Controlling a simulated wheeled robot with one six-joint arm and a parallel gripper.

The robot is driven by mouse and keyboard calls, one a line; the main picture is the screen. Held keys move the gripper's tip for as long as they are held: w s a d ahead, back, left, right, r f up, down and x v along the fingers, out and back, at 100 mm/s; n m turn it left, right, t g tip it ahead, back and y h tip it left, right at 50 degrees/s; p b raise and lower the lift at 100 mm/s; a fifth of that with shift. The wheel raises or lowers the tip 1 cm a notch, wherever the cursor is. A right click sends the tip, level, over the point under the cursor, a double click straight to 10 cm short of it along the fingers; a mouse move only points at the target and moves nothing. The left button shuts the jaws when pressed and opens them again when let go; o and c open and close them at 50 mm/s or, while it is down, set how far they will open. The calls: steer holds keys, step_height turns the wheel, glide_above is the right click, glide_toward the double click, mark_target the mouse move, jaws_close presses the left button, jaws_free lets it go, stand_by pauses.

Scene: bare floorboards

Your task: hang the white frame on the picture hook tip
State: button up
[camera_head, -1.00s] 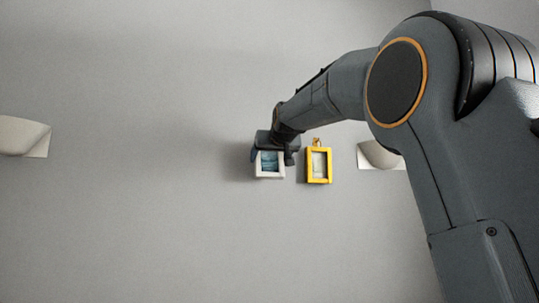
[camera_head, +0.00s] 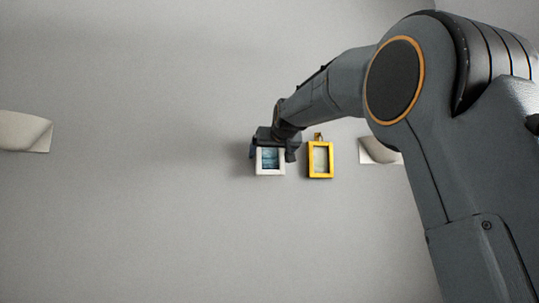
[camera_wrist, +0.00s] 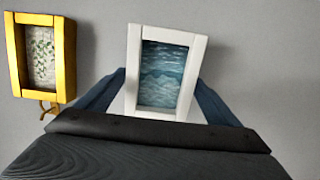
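The white frame (camera_head: 270,172) holds a blue sea picture and is at the wall in the head view, left of a yellow frame. It also shows in the wrist view (camera_wrist: 188,118), slightly tilted. My gripper (camera_head: 271,142) is at its upper edge; in the wrist view its two blue-grey fingers (camera_wrist: 160,100) reach to either side of the frame and appear shut on it. The picture hook tip for the white frame is not visible; it may be hidden behind the frame or my gripper.
A yellow frame (camera_head: 312,174) hangs on a small brass hook (camera_head: 318,137) close to the right. White wall lamps are at the far left (camera_head: 22,132) and behind my arm (camera_head: 376,152). The wall below and left is clear.

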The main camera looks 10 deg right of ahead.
steer(key=shift+o, duration=0.7)
steer(key=b+v, duration=0.4)
steer(key=v, duration=0.4)
steer(key=shift+w+f, duration=0.1)
steer(key=shift+f, duration=0.05)
steer(key=s+f+g+b, duration=0.2)
steer(key=f+g, duration=0.2)
steer(key=f, duration=1.8)
steer(key=s+f+g+b, duration=0.2)
steer(key=f+g, duration=0.1)
steer(key=f, duration=1.8)
steer(key=s+f+g+b, duration=0.1)
steer(key=s+f+g, duration=0.2)
steer(key=s+f, duration=1.1)
steer(key=s+f+g+b, duration=0.2)
steer(key=s+f+g, duration=0.2)
steer(key=s+f, duration=1)
step_height(320, 180, down, 5)
steer(key=shift+a, duration=0.15)
